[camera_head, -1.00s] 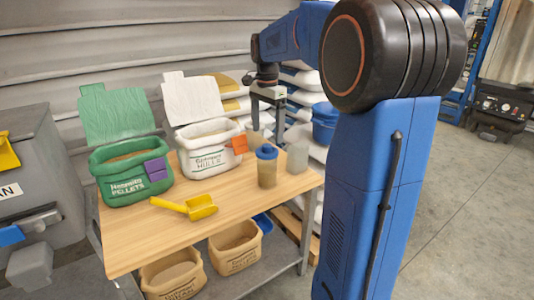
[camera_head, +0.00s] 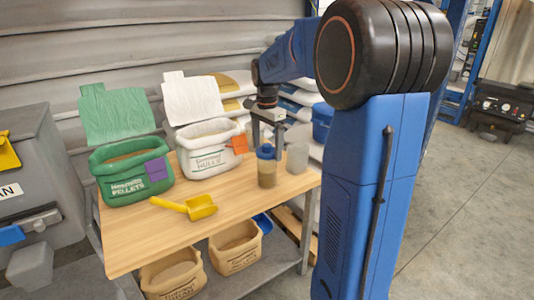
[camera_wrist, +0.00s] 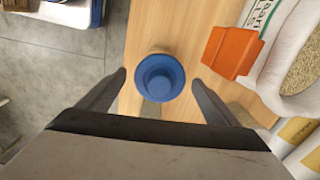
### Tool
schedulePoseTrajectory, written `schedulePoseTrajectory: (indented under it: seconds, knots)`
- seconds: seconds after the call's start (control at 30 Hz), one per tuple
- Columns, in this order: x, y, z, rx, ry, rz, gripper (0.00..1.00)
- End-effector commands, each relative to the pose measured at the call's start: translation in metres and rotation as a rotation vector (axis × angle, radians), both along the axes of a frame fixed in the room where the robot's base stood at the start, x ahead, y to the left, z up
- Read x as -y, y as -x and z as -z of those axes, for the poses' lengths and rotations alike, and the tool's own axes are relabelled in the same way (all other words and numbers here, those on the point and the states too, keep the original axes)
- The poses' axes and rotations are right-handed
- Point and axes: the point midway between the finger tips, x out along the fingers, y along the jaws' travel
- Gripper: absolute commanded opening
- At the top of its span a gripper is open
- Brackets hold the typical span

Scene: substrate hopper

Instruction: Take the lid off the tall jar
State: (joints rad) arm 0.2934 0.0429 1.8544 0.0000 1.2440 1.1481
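The tall jar (camera_head: 267,173) stands upright on the wooden table near its right end, with tan contents showing through its clear side. Its blue lid (camera_head: 265,151) is on top. In the wrist view the lid (camera_wrist: 160,77) is seen from above, between the two finger tips and a little beyond them. My gripper (camera_head: 267,143) points down at the lid, its fingers apart on either side of it. In the wrist view my gripper (camera_wrist: 158,80) is open, with a gap between each finger and the lid.
A clear container (camera_head: 297,158) stands close on the jar's right. The white hulls bag (camera_head: 210,155) with an orange clip (camera_head: 239,144) is to the left. A green pellets bag (camera_head: 132,177) and yellow scoop (camera_head: 190,206) lie farther left. The table's front (camera_head: 240,200) is clear.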

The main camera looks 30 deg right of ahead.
Motion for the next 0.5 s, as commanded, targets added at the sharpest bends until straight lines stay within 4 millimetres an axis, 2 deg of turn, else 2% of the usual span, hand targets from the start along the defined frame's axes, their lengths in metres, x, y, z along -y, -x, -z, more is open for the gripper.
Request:
schedulePoseTrajectory:
  seconds: [0.03, 0.17, 0.5]
  knots:
    - [0.0, 0.0, -0.0001, 0.0, 0.0, 0.0, 0.72]
    - [0.0, 0.0, -0.0001, 0.0, 0.0, 0.0, 0.42]
    - [0.0, -0.0001, -0.0007, 0.0, 0.0, 0.0, 0.42]
